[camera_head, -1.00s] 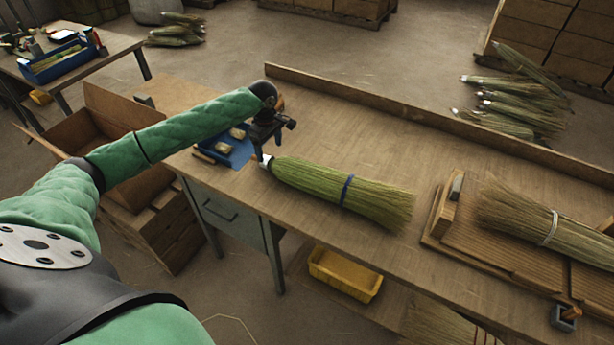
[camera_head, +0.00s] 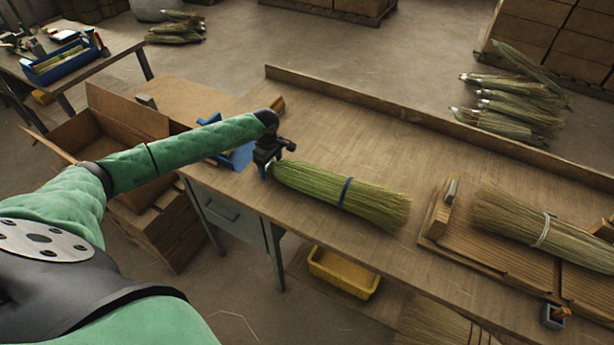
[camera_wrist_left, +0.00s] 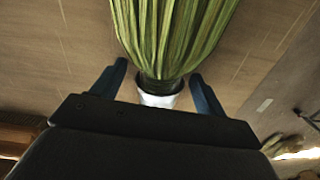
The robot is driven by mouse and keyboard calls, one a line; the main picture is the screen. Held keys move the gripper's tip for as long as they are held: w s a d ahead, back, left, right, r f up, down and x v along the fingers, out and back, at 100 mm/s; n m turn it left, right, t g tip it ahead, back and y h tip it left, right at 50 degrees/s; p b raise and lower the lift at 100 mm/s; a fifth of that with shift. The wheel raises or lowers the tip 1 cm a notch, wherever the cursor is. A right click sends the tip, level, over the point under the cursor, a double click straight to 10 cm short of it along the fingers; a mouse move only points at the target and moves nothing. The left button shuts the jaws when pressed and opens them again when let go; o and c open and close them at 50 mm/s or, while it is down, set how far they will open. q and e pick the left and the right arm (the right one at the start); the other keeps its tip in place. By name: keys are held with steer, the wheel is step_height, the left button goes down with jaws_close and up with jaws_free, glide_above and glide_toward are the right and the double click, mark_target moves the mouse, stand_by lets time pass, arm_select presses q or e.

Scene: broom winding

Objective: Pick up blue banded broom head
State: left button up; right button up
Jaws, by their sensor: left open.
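The blue banded broom head (camera_head: 330,192) lies on the workbench (camera_head: 400,140), its bound neck toward the left and its bristles fanning right. A dark blue band (camera_head: 345,192) circles its middle. My left gripper (camera_head: 265,170) is at the neck end, low over the bench. In the left wrist view the green bristles (camera_wrist_left: 172,35) run away from a white collar (camera_wrist_left: 160,95). The open fingers (camera_wrist_left: 160,88) stand one on each side of the neck, with visible gaps. My right gripper is not in view.
A second broom head with a pale band (camera_head: 545,230) lies on a wooden board at the right. A blue tray (camera_head: 240,157) sits behind my left arm. An open cardboard box (camera_head: 125,112) stands left of the bench. The bench's middle is clear.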

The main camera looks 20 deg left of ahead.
arm_select(q)
steer(key=shift+f, duration=0.15)
steer(key=c, duration=1.1)
steer(key=shift+c, duration=0.7)
